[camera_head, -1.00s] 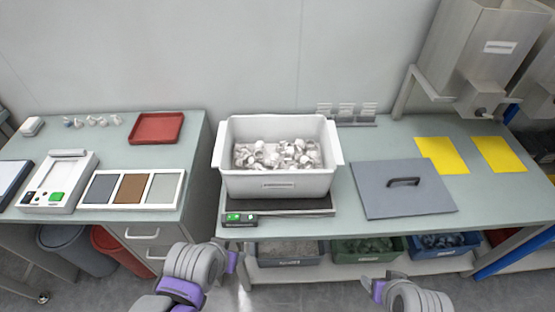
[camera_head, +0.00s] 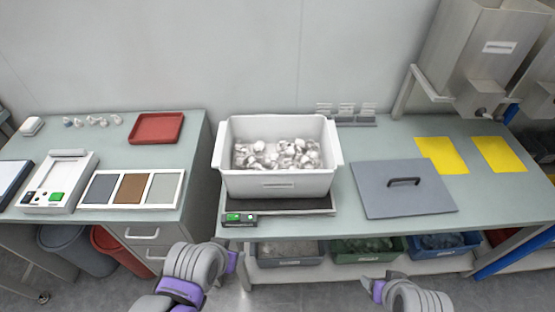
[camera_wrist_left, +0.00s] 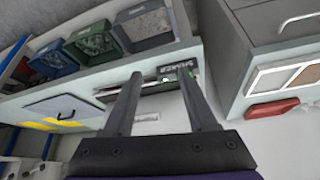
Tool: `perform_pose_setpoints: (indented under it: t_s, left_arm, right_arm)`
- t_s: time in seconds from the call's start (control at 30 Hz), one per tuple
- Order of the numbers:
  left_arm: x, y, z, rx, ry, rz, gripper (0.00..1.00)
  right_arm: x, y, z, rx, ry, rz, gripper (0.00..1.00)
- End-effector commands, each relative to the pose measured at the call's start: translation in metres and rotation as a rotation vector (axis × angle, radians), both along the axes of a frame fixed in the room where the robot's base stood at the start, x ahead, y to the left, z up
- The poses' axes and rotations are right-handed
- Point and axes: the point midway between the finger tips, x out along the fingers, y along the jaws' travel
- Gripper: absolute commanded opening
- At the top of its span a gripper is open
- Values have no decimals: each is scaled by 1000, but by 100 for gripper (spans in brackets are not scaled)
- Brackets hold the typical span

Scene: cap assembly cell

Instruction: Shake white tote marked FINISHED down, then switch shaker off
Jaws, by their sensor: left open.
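The white tote (camera_head: 277,185) stands upright on the dark plate of the shaker (camera_head: 325,208), with a small label on its front. Pale caps (camera_head: 277,154) lie in it, well below the rim and slightly blurred. The shaker's control box (camera_head: 239,218) has a lit green button at the plate's front left corner; it also shows in the left wrist view (camera_wrist_left: 178,70). My left gripper (camera_head: 232,262) is open and empty, below and in front of the control box. My right gripper (camera_head: 373,288) hangs before the bench at lower right; its jaw gap is unclear.
A grey lid (camera_head: 403,199) with a handle lies right of the tote. Yellow sheets (camera_head: 442,155) lie farther right. Several bins (camera_head: 366,248) stand on the shelf below. The left bench holds a red tray (camera_head: 156,128) and a white device (camera_head: 60,181).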

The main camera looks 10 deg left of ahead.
Motion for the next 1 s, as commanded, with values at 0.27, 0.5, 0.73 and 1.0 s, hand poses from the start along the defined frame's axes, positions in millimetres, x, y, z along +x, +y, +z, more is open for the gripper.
perform_pose_setpoints:
  t_s: [0.27,0.5,0.73,1.0]
  left_arm:
    - [0,0,0,0,0,0,57]
    - [0,0,0,0,0,0,52]
    - [15,5,8,-12,47,24,11]
    - [74,27,34,-68,223,108,0]
  right_arm:
    - [0,0,0,0,0,0,67]
    - [0,0,0,0,0,0,67]
    - [-3,0,-9,0,5,0,67]
    - [-10,0,-36,0,18,0,67]
